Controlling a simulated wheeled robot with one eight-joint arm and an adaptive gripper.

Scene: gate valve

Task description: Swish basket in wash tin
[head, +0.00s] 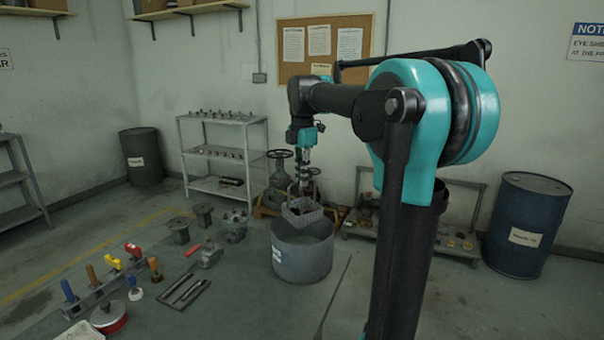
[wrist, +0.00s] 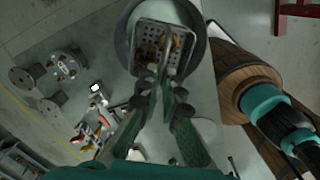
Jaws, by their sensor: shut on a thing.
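The basket (head: 302,213) is a small grey mesh box. In the wrist view it is an open basket (wrist: 143,69) with orange-brown parts inside. My gripper (head: 302,187) is shut on the basket's near side or handle from above; the fingers (wrist: 160,88) hide the exact grip. The tin's dark rim (wrist: 204,50) surrounds much of the basket in the wrist view. I cannot tell how deep the basket sits.
A rack of coloured-handled tools (head: 100,290) stands further left. A metal shelf (head: 222,153) and gate valves (head: 279,170) are behind. A blue drum (head: 525,228) stands right.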

